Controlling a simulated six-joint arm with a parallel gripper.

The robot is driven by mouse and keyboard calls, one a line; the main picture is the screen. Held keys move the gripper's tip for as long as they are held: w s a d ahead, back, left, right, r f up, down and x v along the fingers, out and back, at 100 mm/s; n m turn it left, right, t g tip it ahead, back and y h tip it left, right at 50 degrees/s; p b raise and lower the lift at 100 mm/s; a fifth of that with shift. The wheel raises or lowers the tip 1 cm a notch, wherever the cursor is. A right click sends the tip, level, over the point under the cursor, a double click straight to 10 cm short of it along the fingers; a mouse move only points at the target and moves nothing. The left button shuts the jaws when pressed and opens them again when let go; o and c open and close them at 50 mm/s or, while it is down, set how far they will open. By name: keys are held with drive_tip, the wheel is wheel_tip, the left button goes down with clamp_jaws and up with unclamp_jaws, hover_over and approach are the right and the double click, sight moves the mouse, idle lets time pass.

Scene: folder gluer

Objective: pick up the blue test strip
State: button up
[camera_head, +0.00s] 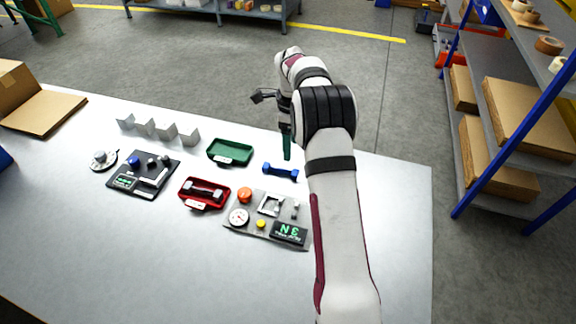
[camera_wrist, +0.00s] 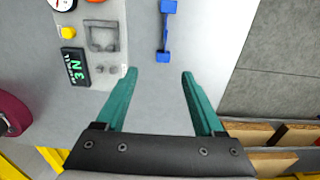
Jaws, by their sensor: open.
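The blue test strip (camera_head: 280,171) is a short bar with wider ends, lying on the white table just right of the green tray. In the wrist view the strip (camera_wrist: 164,32) lies beyond the fingertips, roughly in line with the gap between them. My gripper (camera_head: 287,157) has green fingers pointing down beside the strip's right end in the head view. In the wrist view my gripper (camera_wrist: 160,73) is open, with nothing between its fingers. The strip appears apart from the fingers.
A green tray (camera_head: 229,151) looks empty. A red tray (camera_head: 204,193) holds a dark strip. A grey instrument panel (camera_head: 266,220) lies in front of the blue strip, and a dark panel (camera_head: 143,174) further left. Grey blocks (camera_head: 160,129) stand behind. The table's front left (camera_head: 120,255) is clear.

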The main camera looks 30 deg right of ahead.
sight(293, 172)
drive_tip(key=f, duration=1.1)
drive_tip(key=shift+d+f, duration=0.2)
drive_tip(key=shift+d, duration=0.2)
clamp_jaws()
